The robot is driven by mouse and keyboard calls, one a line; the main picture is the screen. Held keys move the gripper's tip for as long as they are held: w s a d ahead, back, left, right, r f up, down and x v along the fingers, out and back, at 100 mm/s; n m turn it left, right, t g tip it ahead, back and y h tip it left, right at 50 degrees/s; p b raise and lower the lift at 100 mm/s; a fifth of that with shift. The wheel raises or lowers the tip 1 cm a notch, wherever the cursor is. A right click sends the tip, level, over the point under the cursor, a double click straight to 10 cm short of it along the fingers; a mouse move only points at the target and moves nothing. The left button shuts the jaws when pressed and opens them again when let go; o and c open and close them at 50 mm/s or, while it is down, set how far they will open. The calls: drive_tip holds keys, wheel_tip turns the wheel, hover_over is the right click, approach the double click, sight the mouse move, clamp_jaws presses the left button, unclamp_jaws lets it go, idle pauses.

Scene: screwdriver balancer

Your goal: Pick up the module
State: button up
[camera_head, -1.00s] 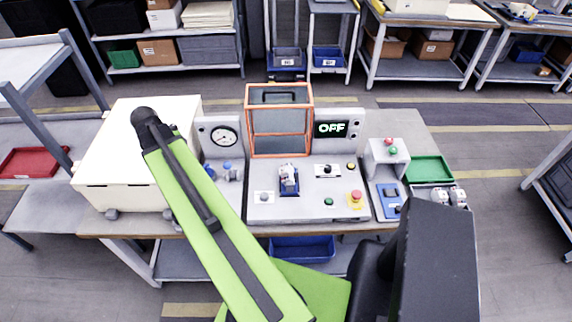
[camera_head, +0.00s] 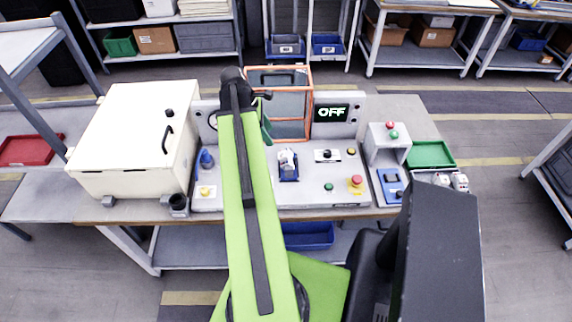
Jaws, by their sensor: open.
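A small pale module (camera_head: 288,161) with dark parts sits in a blue cradle (camera_head: 290,177) on the light grey panel, in front of the orange-framed guard. Two similar pale modules, one here (camera_head: 441,180) and one beside it (camera_head: 460,182), stand at the bench's right end, in front of the green tray (camera_head: 430,154). My green arm rises left of the cradle, and a short piece of its far link shows beside the guard. My gripper is hidden behind the arm, so its jaws do not show. No contact with any module is visible.
The orange-framed guard (camera_head: 308,101) stands behind the cradle, beside a display reading OFF (camera_head: 331,113). A white lidded box (camera_head: 130,145) fills the bench's left. A red button (camera_head: 356,181) and a grey station (camera_head: 386,148) stand right of the cradle.

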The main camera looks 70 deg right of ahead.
drive_tip(key=b, duration=0.3)
approach(283, 153)
wheel_tip(283, 153, down, 2)
drive_tip(key=shift+s+d+f, duration=0.2)
drive_tip(key=shift+d+f, duration=0.05)
drive_tip(key=shift+f, duration=0.15)
drive_tip(key=b+x, duration=0.5)
drive_tip(key=shift+s+a, duration=0.15)
drive_tip(key=shift+s, duration=0.15)
drive_tip(key=shift+r, duration=0.1)
clamp_jaws()
